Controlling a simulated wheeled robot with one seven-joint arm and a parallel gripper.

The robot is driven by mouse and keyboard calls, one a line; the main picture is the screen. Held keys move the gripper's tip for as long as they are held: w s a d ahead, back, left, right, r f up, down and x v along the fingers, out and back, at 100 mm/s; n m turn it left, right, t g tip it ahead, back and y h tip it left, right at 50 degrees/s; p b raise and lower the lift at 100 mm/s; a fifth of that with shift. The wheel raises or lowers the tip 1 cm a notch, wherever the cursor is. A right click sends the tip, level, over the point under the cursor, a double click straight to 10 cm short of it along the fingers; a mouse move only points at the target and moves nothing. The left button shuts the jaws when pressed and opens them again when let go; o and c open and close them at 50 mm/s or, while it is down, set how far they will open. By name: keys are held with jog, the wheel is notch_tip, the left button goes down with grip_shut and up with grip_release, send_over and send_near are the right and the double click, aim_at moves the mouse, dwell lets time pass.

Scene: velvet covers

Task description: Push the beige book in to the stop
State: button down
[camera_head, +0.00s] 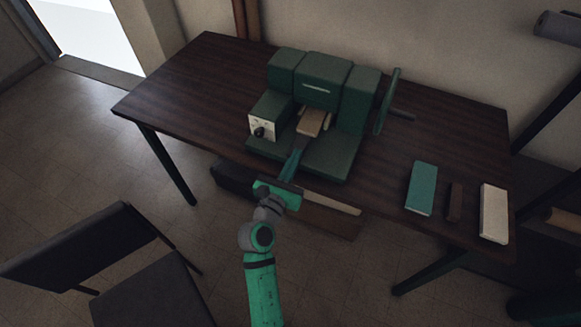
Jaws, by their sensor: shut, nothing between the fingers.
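The beige book (312,121) lies in the opening of a dark green press (313,92) on the table. Its near part sticks out toward me over the press's base plate, and its far end is hidden under the head. My gripper (299,147) is shut and empty, reaching over the front of the base plate with its fingertips close to the book's near edge. I cannot tell whether the tips touch the book.
A control box with a dark knob (259,131) stands left of the opening. A wheel-like handle (386,101) is on the press's right. A teal book (421,188), a small brown block (455,202) and a cream book (494,212) lie on the dark table (190,85) at right. Chairs stand at lower left.

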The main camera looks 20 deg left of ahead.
aim_at(308, 132)
jog(key=w, duration=0.7)
jog(key=shift+w, duration=0.3)
